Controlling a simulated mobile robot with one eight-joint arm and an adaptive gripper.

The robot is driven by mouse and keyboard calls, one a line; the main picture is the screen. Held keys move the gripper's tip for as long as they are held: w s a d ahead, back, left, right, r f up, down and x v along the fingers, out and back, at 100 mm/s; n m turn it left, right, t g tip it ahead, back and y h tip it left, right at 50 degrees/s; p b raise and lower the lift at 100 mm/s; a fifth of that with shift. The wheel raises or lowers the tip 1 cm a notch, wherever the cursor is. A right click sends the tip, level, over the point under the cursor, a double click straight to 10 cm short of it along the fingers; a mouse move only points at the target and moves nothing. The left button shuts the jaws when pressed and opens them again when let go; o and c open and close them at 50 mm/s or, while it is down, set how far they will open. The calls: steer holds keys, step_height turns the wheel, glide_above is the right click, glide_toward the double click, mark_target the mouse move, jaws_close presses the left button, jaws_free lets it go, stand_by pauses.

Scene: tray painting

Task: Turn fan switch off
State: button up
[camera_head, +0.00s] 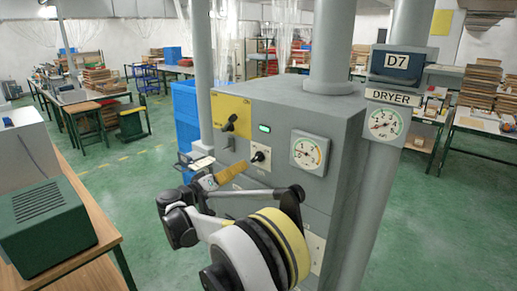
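The grey dryer cabinet (290,105) stands in the middle, with a "DRYER" sign on the post at its right. Its front has a black rotary switch (229,123) on a yellow plate and a second black switch (259,156) with a light lever on a pale plate below it. The lettering is too small to read, so I cannot tell which is the fan switch. My gripper (240,171) reaches up from my wrist, with its tan end just below and left of the lower switch. Contact is unclear. The fingers are seen edge-on, and their opening cannot be made out.
A green lit indicator (264,128) and a dial gauge (309,152) are on the cabinet front. A second gauge (384,124) is on the right post. A wooden bench with a green box (42,225) stands at left. Green floor (135,185) lies open between bench and cabinet.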

mark_target(255, 161)
steer(key=x, duration=1)
steer(key=shift+w+d+r, duration=0.15)
steer(key=shift+w, duration=0.1)
steer(key=c, duration=1.2)
